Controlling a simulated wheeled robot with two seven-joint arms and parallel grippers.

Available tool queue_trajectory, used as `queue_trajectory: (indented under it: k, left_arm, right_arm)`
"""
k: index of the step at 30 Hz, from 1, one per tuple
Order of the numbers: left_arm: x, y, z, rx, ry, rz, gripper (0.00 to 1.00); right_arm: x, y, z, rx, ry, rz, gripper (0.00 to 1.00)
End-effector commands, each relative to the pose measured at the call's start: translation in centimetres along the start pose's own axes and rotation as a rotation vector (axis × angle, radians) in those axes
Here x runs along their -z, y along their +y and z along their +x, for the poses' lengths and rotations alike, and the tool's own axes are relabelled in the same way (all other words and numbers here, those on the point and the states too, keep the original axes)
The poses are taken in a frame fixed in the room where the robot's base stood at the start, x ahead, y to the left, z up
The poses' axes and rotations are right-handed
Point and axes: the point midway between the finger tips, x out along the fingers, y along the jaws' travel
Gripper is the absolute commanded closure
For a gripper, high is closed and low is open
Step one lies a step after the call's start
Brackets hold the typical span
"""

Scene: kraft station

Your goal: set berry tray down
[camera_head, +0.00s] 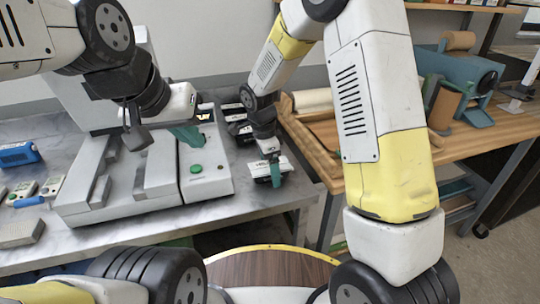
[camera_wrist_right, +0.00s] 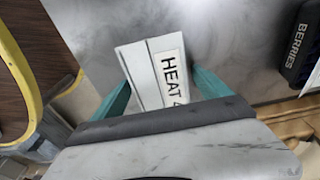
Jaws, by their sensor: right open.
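A dark tray labelled BERRIES (camera_wrist_right: 300,45) lies on the grey tabletop at the upper right of the right wrist view, apart from my right gripper. My right gripper (camera_wrist_right: 165,90) is open, with its teal fingers on either side of a pale block labelled HEAT (camera_wrist_right: 145,75). I cannot tell whether the fingers touch it. In the head view, my right gripper (camera_head: 274,172) is at the right end of the metal table, by a white-topped dark item (camera_head: 262,168). My left gripper (camera_head: 187,135) hangs over the grey machine; its jaw gap is unclear.
The grey machine (camera_head: 205,185) with a green button fills the middle of the metal table (camera_head: 240,205). Dark trays (camera_head: 238,115) stand behind it to the right. A blue item (camera_head: 18,154) and small boxes lie at left. A wooden bench (camera_head: 465,148) adjoins at right.

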Motion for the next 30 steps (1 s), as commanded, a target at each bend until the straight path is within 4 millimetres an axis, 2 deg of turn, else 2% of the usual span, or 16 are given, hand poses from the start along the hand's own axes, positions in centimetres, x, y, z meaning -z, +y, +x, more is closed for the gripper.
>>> queue_trajectory:
  k: [5, 16, 23, 26, 30]
  left_arm:
    - [0.0, 0.0, 0.0, 0.000, 0.000, 0.000, 1.00]
    - [0.0, 0.0, 0.0, 0.000, 0.000, 0.000, 1.00]
    - [0.0, 0.0, 0.0, 0.000, 0.000, 0.000, 1.00]
    - [0.0, 0.0, 0.0, 0.000, 0.000, 0.000, 1.00]
    - [0.0, 0.0, 0.0, 0.000, 0.000, 0.000, 1.00]
  right_arm:
    - [0.0, -0.1, -1.8, 0.005, 0.000, 0.000, 0.13]
    - [0.0, -0.1, -9.5, 0.005, -0.001, 0.001, 0.13]
    - [0.1, 0.0, -12.0, 0.004, -0.001, -0.002, 0.13]
    - [0.8, 0.6, -13.1, 0.017, -0.015, -0.034, 0.13]
    - [3.4, 3.3, -15.9, 0.085, -0.059, -0.182, 0.13]
